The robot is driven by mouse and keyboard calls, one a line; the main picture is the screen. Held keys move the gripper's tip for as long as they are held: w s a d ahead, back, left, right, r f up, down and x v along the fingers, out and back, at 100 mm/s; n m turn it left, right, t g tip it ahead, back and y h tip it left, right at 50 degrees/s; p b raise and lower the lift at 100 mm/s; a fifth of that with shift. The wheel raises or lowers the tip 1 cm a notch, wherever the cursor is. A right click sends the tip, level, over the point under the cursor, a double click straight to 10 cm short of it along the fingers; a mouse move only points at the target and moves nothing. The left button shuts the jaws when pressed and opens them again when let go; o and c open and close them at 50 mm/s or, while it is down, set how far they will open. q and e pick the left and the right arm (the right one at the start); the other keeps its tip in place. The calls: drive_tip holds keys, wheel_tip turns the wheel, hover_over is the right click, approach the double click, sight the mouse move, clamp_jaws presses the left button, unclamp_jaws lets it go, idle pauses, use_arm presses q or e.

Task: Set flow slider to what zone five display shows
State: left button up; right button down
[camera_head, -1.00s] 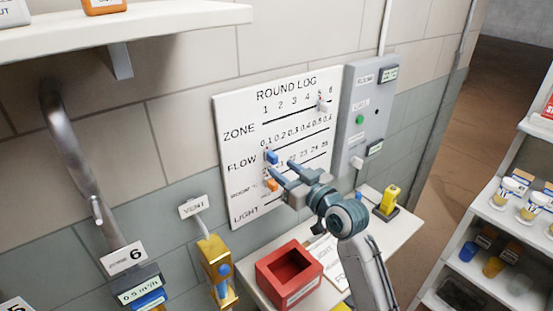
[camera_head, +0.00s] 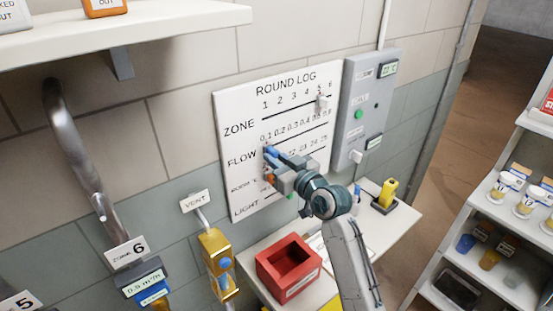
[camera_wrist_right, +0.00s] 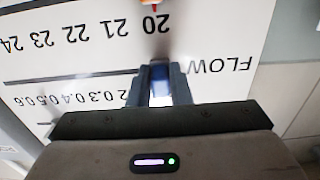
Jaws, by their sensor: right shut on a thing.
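The white ROUND LOG board (camera_head: 240,108) hangs on the wall, with ZONE, FLOW, ROOM and LIGHT rows. My right gripper (camera_head: 271,152) is shut on the blue flow slider (camera_wrist_right: 160,72) near the left end of the FLOW row, by the 0.1 mark. In the wrist view the fingers stand on both sides of the blue knob. The zone slider (camera_head: 321,103) sits near 5. A zone 5 sign (camera_head: 22,302) is cut off at the lower left corner, and its display is out of view. My left gripper is not in view.
The zone 6 sign (camera_head: 127,251) and its display (camera_head: 142,284) hang on the left pipe. A grey panel (camera_head: 364,110) is right of the board. A red bin (camera_head: 288,270) stands on the white table (camera_head: 400,228) below. A shelf unit stands at right.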

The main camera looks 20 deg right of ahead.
sight(292, 140)
drive_tip(key=w+d+b, duration=0.1)
drive_tip(key=d, duration=0.1)
drive_tip(key=w+d+b, duration=0.1)
drive_tip(key=d, duration=0.2)
drive_tip(key=d+b, duration=0.1)
drive_tip(key=d, duration=0.2)
drive_tip(key=shift+w+f, duration=0.15)
drive_tip(key=shift+w, duration=0.25)
drive_tip(key=shift+w+d, duration=0.1)
drive_tip(key=shift+d, duration=0.15)
drive_tip(key=c, duration=1.3)
unclamp_jaws()
